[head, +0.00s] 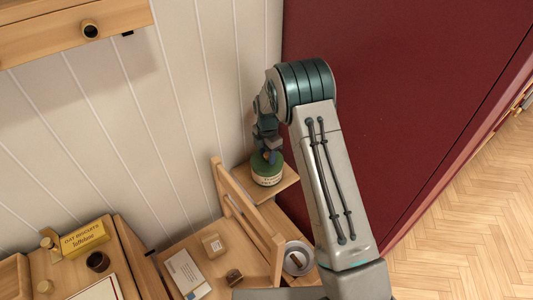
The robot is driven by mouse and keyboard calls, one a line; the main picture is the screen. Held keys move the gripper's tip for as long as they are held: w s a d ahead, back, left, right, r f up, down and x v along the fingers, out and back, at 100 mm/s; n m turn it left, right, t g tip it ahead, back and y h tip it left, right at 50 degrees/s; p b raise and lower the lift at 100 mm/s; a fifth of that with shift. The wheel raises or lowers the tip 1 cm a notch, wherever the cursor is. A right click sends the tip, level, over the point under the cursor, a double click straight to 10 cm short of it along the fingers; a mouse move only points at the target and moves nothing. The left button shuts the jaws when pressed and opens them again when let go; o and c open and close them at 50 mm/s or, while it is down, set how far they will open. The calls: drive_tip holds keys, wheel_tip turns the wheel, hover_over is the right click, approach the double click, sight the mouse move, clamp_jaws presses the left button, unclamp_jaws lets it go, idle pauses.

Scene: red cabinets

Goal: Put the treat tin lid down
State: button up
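A round tin (267,179) with a cream label and green top stands upright on a small wooden surface by the wall. Its green lid (260,162) appears to be on or right at the top of the tin; I cannot tell whether it is seated. My gripper (269,157) points down at the lid from above, with its fingertips at the lid's top. The fingers are small and partly hidden by the wrist, so I cannot tell whether they grip the lid.
A grey round dish (298,258) lies beside my arm. A yellow oat biscuits box (84,239) and a dark cup (98,261) are at lower left. A red cabinet panel (400,110) stands at right.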

sight(265, 154)
drive_tip(key=shift+r+p, duration=0.2)
drive_tip(key=shift+p, duration=0.3)
wheel_tip(265, 154, up, 14)
drive_tip(key=b, duration=0.2)
drive_tip(key=shift+a+f, duration=0.15)
drive_tip(key=shift+a, duration=0.2)
